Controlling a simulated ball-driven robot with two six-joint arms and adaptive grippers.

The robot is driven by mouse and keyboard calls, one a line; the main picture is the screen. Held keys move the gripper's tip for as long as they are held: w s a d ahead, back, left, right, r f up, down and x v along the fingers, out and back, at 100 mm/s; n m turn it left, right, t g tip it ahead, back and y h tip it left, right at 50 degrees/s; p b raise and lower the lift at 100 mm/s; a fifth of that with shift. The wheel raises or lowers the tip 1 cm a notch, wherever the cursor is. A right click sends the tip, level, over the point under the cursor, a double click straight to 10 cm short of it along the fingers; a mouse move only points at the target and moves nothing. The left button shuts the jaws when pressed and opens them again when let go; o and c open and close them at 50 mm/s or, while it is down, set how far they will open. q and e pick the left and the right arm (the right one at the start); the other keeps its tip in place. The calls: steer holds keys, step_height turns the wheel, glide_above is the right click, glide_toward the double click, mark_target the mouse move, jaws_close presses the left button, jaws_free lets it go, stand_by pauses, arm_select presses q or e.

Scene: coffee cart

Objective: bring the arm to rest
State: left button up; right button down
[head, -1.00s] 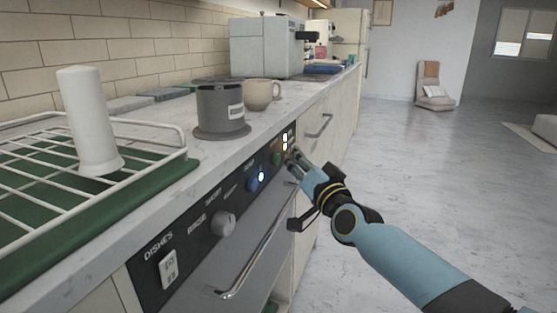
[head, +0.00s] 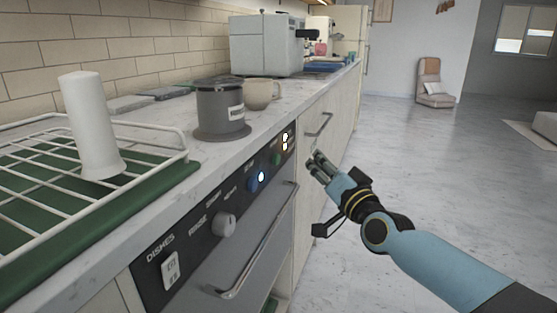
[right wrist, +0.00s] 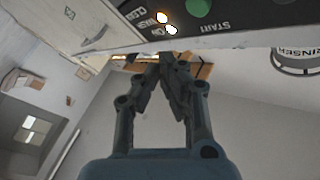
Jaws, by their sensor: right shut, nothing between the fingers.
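My right gripper (head: 318,165) is in front of the cupboard doors, to the right of the dishwasher's control panel (head: 232,206) and apart from it. Its fingers are together and hold nothing. In the right wrist view the shut fingers (right wrist: 160,70) point up the picture, with the control panel (right wrist: 215,12) and its green START button (right wrist: 197,7) beyond them. Two small lights glow on the panel. My left gripper does not show.
The dishwasher handle (head: 262,245) juts out.

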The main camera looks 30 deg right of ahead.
stand_by(0.4)
steer(key=s+a+f+n+g+p, duration=0.1)
steer(key=s+f+g, duration=0.2)
steer(key=s+f, duration=0.65)
steer(key=s+a+f+n+g, duration=0.1)
steer(key=s+f+g, duration=0.3)
steer(key=f, duration=1)
steer(key=s+a+f+n+g+p, duration=0.1)
steer(key=s+f+g, duration=0.1)
steer(key=s+f, duration=0.8)
steer(key=s+a+f+n+g, duration=0.1)
steer(key=s+f, duration=0.4)
steer(key=s, duration=0.6)
steer(key=s+a+f+n+g, duration=0.1)
steer(key=s+f+n+g, duration=0.2)
steer(key=s, duration=0.8)
steer(key=s+a+f+n+g, duration=0.1)
steer(key=s+f+g, duration=0.5)
steer(key=s, duration=0.5)
step_height(320, 180, down, 2)
steer(key=shift+a+f+n+y, duration=0.1)
steer(key=shift+a+n+y, duration=0.1)
steer(key=shift+n+y, duration=0.2)
